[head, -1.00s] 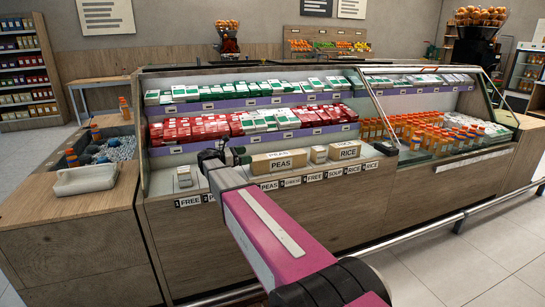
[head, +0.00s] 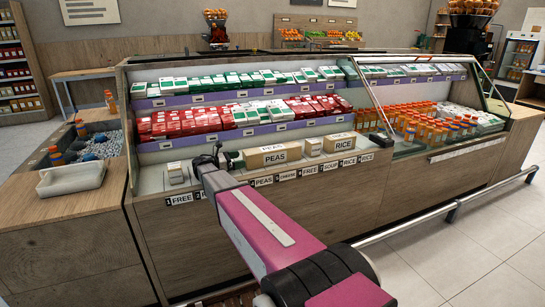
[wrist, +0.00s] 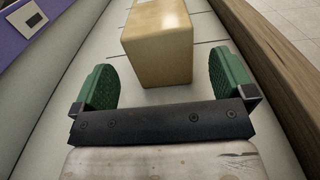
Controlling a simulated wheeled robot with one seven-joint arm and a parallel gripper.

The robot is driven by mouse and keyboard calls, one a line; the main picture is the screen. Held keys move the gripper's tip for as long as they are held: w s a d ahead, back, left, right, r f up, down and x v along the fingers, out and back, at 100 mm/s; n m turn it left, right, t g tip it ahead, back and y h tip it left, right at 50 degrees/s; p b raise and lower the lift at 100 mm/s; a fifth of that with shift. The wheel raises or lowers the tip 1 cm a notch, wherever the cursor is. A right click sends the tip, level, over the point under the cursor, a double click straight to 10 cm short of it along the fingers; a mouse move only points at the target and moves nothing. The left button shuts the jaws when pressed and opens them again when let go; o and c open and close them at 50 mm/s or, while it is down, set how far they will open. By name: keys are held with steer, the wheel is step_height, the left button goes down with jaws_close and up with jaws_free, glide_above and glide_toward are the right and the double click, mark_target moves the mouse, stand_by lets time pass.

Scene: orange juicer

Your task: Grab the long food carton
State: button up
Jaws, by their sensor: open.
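A long tan carton labelled PEAS (head: 271,156) lies on the lower front shelf of the display counter. My gripper (head: 236,158) is just left of its near end, low over the shelf. In the wrist view the tan carton (wrist: 158,45) shows its end face ahead. My gripper's green-padded fingers (wrist: 162,85) are open, one to each side of the carton's line. The carton's end is slightly beyond the fingertips or level with them; I cannot tell exactly. Nothing is held.
A small carton (head: 313,147) and a tan RICE carton (head: 340,143) stand to the right. Another small carton (head: 175,172) stands left of my gripper. A purple shelf strip (wrist: 27,18) and a wooden front edge (wrist: 262,60) flank the shelf.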

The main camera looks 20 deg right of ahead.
mark_target(263, 156)
steer(key=shift+d, duration=3.15)
steer(key=c, duration=1.1)
